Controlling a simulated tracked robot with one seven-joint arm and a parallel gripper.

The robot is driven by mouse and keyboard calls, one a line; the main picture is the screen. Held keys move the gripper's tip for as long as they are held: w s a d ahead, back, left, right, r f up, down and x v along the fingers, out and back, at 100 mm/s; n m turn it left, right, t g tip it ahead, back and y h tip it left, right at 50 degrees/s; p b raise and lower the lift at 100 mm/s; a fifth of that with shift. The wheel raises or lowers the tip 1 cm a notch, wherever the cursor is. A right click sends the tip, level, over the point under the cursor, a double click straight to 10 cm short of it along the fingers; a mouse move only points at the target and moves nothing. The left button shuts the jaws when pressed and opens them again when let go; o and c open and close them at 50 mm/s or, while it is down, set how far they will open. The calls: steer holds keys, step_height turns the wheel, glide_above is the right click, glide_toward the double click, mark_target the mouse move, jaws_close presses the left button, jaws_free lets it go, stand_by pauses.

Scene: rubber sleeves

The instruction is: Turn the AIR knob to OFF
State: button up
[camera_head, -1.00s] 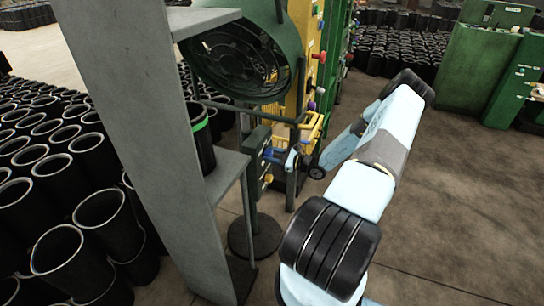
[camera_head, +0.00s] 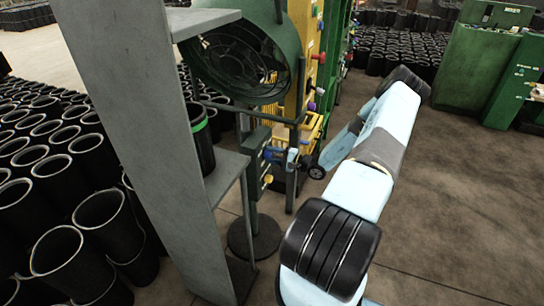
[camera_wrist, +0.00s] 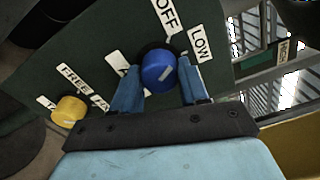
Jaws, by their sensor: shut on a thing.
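The blue knob (camera_wrist: 159,70) sits on a dark green panel in the wrist view, with a pale mark on its face. Labels reading OFF (camera_wrist: 166,14) and LOW (camera_wrist: 200,44) stand around it; a third label to its left is partly hidden by a finger. My gripper (camera_wrist: 157,79) has its two blue fingers on either side of the knob, shut on it. In the head view my gripper (camera_head: 290,158) is small at the green control box (camera_head: 256,140), and its contact is hard to make out there.
A yellow knob (camera_wrist: 68,109) with a FREE label (camera_wrist: 75,75) is on the same panel, lower left. A grey shelf (camera_head: 145,110) with a black sleeve (camera_head: 202,140) stands left of the box. A large fan (camera_head: 240,60) is above. Open floor (camera_head: 460,210) lies right.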

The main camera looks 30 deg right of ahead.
steer(key=shift+s+f+n, duration=0.1)
steer(key=shift+f+n, duration=0.05)
steer(key=shift+n, duration=1.45)
steer(key=shift+a, duration=0.1)
steer(key=o, duration=1.1)
steer(key=shift+c, duration=0.2)
steer(key=v, duration=1.3)
steer(key=shift+s+d, duration=0.25)
steer(key=shift+d, duration=0.05)
